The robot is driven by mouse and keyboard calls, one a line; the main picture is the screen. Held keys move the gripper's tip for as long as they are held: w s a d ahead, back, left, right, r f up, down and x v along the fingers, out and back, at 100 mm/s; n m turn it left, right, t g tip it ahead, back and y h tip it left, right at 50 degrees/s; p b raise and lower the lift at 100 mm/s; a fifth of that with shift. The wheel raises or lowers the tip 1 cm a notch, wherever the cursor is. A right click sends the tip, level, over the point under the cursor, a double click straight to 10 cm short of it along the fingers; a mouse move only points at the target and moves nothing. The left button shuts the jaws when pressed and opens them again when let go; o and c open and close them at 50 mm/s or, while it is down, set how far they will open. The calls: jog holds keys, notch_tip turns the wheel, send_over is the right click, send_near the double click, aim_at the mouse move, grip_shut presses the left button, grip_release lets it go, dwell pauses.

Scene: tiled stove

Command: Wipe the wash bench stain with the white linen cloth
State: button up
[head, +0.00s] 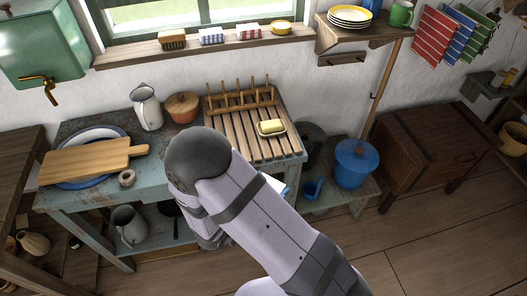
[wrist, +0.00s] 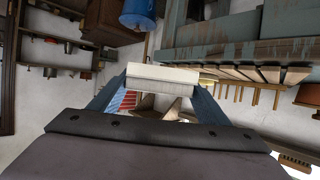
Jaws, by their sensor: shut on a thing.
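My gripper (wrist: 160,92) has blue fingers on both sides of a folded off-white block, which looks like the white linen cloth (wrist: 163,76), and is shut on it. The cloth is held clear in the air in the wrist view. The wash bench (head: 78,128) is worn blue-green wood with a slatted rack on its right part; its edge also shows in the wrist view (wrist: 215,35). In the head view my arm covers the front middle of the bench and hides most of the gripper. I cannot make out a stain; it may be hidden behind the arm.
Floor (head: 420,235) at front right is clear.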

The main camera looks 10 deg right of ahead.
jog(key=w+a+n+t+y, duration=0.1)
jog(key=w+a, duration=0.3)
jog(key=w+a+n+t+y+b, duration=0.1)
jog(key=w+a+n+y, duration=0.1)
jog(key=w+a, duration=0.3)
jog(key=w+a+n+t+y, duration=0.1)
jog(key=w+a+n, duration=0.1)
jog(key=w+a, duration=0.2)
jog(key=shift+w+a+t+y, duration=0.3)
jog(key=shift+a+y, duration=0.1)
jog(key=shift+a, duration=0.15)
jog(key=w+a+r+n+y+b, duration=0.1)
jog(key=w+a+r+n+y, duration=0.1)
jog(key=w+a+n+y, duration=0.6)
jog(key=w+a+r+n+y+b, duration=0.2)
jog(key=w+a+y, duration=0.15)
jog(key=a, duration=0.75)
jog(key=w+d+n+g+y+b, duration=0.1)
jog(key=w+d+n+y, duration=0.1)
jog(key=w, duration=0.5)
jog(key=shift+d+g, duration=0.4)
jog(key=shift+f+b, duration=0.15)
jog(key=shift+b, duration=0.2)
notch_tip(320, 180, down, 6)
jog(key=b, duration=0.6)
jog(key=shift+f+b, duration=0.3)
jog(key=shift+b, duration=0.05)
jog(key=shift+s, duration=0.1)
